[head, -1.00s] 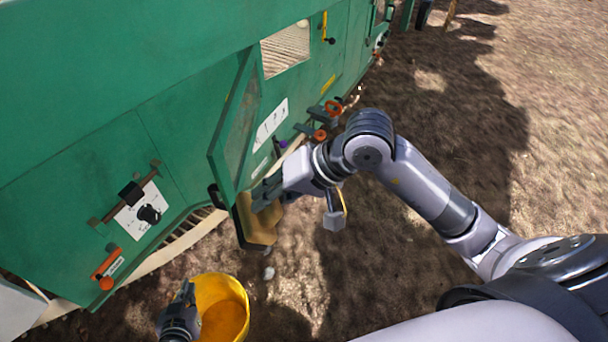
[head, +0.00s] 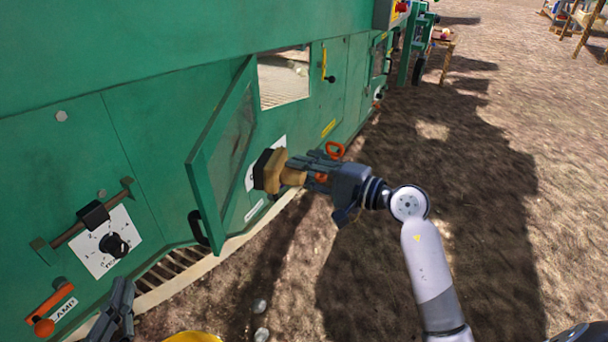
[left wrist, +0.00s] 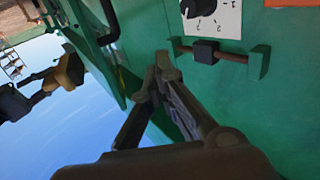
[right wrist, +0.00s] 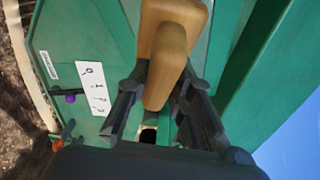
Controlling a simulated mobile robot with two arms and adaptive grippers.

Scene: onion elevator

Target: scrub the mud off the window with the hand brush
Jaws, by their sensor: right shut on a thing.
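The hand brush (head: 268,172) has a wooden body and dark bristles. My right gripper (head: 300,170) is shut on its wooden handle, which also shows in the right wrist view (right wrist: 165,62). The brush is upright in front of the open green door, bristles towards the door. The door's window (head: 232,145) is a dull brownish pane in a green frame; I cannot make out separate mud patches. A gap between bristles and pane seems to remain, but contact is hard to judge. My left gripper (left wrist: 160,68) looks shut and empty, low by the green panel.
A yellow bucket (head: 192,337) is at the bottom edge, mostly cut off. The green machine carries a dial (head: 114,245), a latch bar (head: 92,213) and an orange lever (head: 45,312). A rectangular opening (head: 284,80) is behind the door. Bare ground lies to the right.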

